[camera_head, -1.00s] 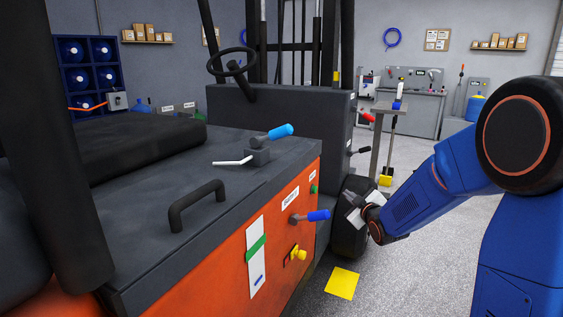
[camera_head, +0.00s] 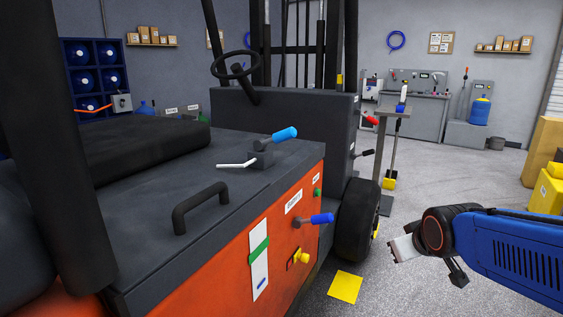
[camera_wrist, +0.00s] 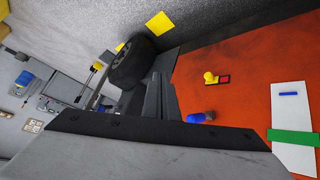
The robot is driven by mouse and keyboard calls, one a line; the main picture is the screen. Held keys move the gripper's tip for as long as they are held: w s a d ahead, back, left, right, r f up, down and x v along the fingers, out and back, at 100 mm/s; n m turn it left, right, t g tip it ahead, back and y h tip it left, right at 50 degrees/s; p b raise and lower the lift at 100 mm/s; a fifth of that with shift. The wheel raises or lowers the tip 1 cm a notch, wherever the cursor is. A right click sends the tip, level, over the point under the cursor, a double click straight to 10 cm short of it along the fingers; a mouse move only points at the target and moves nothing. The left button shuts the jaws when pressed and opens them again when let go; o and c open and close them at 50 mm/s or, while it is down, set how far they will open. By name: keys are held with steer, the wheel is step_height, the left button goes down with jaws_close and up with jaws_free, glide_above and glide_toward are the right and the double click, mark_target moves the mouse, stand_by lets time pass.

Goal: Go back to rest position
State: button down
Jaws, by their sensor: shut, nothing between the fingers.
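My blue arm reaches in from the right of the head view. My gripper (camera_head: 397,252) is at its left end, shut and empty, in free air to the right of the forklift's black wheel (camera_head: 357,222). It touches nothing. In the wrist view my gripper (camera_wrist: 160,98) points past the orange side panel (camera_wrist: 235,75) of the forklift. That panel carries a blue-handled lever (camera_head: 318,219), a yellow knob (camera_head: 300,256) and a white strip with a green band (camera_head: 259,258).
The forklift's dark top (camera_head: 150,195) holds a black grab handle (camera_head: 199,204) and a light-blue-handled lever (camera_head: 278,138). A yellow floor square (camera_head: 345,287) lies by the wheel. A small stand (camera_head: 392,112) is behind. Yellow boxes (camera_head: 547,190) stand at right. Grey floor between is open.

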steer(key=s+f+m+g, duration=0.1)
steer(key=s+g, duration=0.1)
steer(key=s, duration=0.7)
steer(key=s+a+f+m+g, duration=0.1)
steer(key=s, duration=0.9)
steer(key=shift+s+f+m+g, duration=0.3)
steer(key=shift+f+m+g, duration=0.05)
steer(key=shift+m+g, duration=0.05)
